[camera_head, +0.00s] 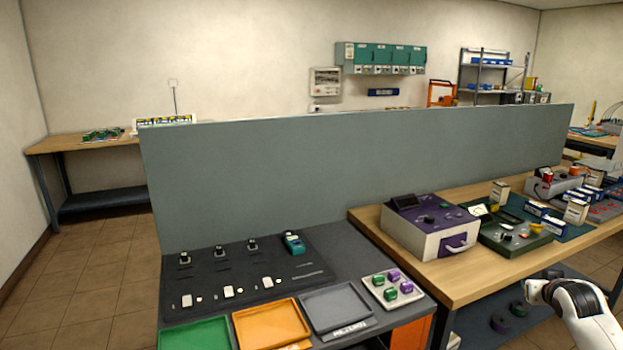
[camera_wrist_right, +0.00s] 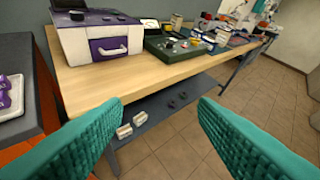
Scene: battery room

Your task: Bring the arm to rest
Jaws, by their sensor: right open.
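My right arm (camera_head: 590,318) comes in at the lower right of the head view, beside the front edge of the wooden bench. It is white with a dark wrist part. In the right wrist view my right gripper (camera_wrist_right: 162,108) shows two teal ribbed fingers spread wide apart. Nothing is between them except the view of floor and lower shelf behind. The gripper is apart from the bench and touches nothing that I can see. My left arm and left gripper are not in view.
The wooden bench (camera_head: 457,285) holds a purple-and-white case (camera_head: 428,227), a green tray of parts (camera_head: 513,238) and small boxes. A dark table to its left bears green, orange and grey trays (camera_head: 335,306). A grey partition (camera_head: 350,170) stands behind. Tiled floor (camera_wrist_right: 215,95) is open in front.

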